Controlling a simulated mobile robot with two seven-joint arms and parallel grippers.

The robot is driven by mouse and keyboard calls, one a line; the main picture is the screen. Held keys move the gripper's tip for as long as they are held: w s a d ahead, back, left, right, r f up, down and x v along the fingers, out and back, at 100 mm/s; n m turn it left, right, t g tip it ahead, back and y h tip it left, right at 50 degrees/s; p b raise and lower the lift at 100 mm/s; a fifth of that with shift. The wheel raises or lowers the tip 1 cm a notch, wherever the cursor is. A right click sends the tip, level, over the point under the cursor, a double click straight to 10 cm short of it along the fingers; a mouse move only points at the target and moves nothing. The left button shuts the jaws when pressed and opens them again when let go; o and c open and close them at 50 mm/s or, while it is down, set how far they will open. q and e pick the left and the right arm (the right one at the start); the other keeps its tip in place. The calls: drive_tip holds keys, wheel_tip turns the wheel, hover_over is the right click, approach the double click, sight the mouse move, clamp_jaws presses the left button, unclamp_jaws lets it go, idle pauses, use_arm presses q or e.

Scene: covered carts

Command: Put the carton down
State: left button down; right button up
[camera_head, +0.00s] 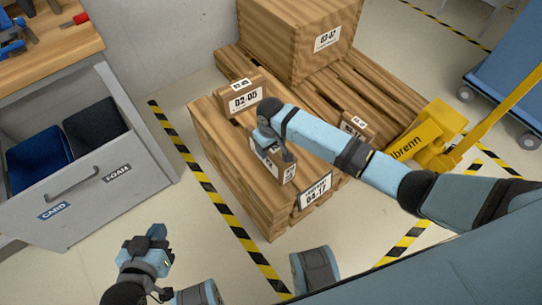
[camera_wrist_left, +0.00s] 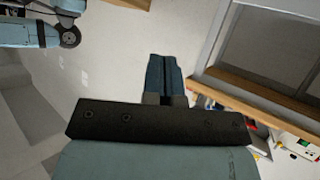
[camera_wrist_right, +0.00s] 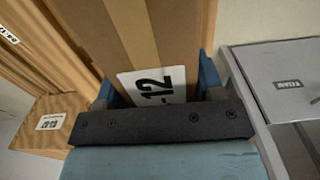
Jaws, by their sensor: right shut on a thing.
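My right gripper (camera_head: 268,132) is shut on a brown carton (camera_head: 275,167) with white labels, over the near part of the wooden pallet stack (camera_head: 229,160). In the right wrist view the carton (camera_wrist_right: 125,30) sits between the two blue fingers, its white label ending in "12" facing the camera. The arm partly covers the carton in the head view, and I cannot tell whether its underside touches the stack. My left gripper (camera_head: 150,245) is empty, over the floor left of the stack. Its fingers are together in the left wrist view (camera_wrist_left: 165,72).
A carton labelled 02-05 (camera_head: 242,97) and another small carton (camera_head: 355,125) stand on the stack. A large wooden crate (camera_head: 290,45) is behind. A yellow pallet jack (camera_head: 430,130) is at right. An open drawer (camera_head: 75,195) with blue and black bins is at left.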

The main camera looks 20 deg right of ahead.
wheel_tip(320, 180, down, 4)
drive_tip(key=shift+f+b, duration=0.1)
drive_tip(key=shift+b, duration=0.6)
drive_tip(key=shift+f, duration=0.3)
drive_tip(key=shift+f, duration=0.1)
drive_tip(key=o, duration=1.4)
drive_tip(key=shift+f, duration=0.1)
use_arm(q)
drive_tip(key=shift+f, duration=0.1)
drive_tip(key=p, duration=0.3)
drive_tip(key=shift+s+a+p, duration=0.1)
drive_tip(key=shift+a+p, duration=0.2)
drive_tip(key=shift+a, duration=0.05)
use_arm(e)
wheel_tip(320, 180, up, 12)
drive_tip(key=shift+r, duration=0.15)
use_arm(q)
drive_tip(key=shift+d, duration=0.15)
drive_tip(key=shift+s, duration=0.1)
use_arm(e)
drive_tip(key=shift+s, duration=0.1)
